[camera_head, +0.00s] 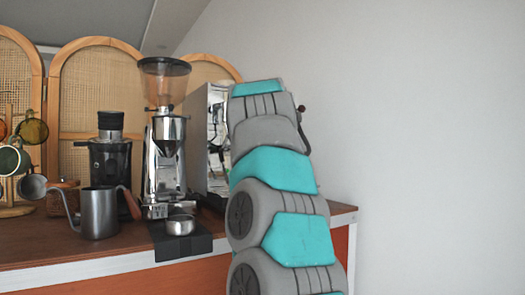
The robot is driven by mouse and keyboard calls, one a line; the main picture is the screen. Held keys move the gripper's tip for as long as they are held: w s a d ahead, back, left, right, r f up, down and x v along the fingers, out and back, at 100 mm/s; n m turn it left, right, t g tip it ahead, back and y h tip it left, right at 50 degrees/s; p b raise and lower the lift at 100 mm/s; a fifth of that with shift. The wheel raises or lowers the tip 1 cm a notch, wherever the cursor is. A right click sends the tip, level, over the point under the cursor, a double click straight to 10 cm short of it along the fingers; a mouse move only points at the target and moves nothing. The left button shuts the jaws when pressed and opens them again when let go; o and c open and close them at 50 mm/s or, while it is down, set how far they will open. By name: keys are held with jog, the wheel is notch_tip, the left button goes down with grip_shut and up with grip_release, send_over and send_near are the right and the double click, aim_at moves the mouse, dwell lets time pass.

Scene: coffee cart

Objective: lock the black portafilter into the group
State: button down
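The espresso machine (195,140), with a shiny metal side and front, stands towards the back of the counter. My own grey and teal arm covers most of it, so the group cannot be seen. I cannot make out the black portafilter anywhere; it may be hidden behind my arm. My gripper is also out of sight, so I cannot see where it is relative to the machine or whether it holds anything.
A tall coffee grinder (165,140) stands left of the machine. In front of it, a small metal cup (180,226) sits on a black mat (185,247). A grey pitcher (100,213), a black grinder (109,160) and hanging mugs (13,160) are at left.

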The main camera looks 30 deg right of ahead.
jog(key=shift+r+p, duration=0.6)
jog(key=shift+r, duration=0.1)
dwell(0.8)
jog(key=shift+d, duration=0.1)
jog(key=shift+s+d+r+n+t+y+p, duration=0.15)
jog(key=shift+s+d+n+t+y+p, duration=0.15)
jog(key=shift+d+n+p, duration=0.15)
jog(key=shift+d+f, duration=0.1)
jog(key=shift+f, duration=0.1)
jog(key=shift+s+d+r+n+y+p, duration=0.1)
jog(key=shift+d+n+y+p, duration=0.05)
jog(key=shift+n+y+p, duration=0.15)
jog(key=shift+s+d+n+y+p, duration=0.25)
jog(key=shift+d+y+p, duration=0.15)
jog(key=shift+p, duration=0.3)
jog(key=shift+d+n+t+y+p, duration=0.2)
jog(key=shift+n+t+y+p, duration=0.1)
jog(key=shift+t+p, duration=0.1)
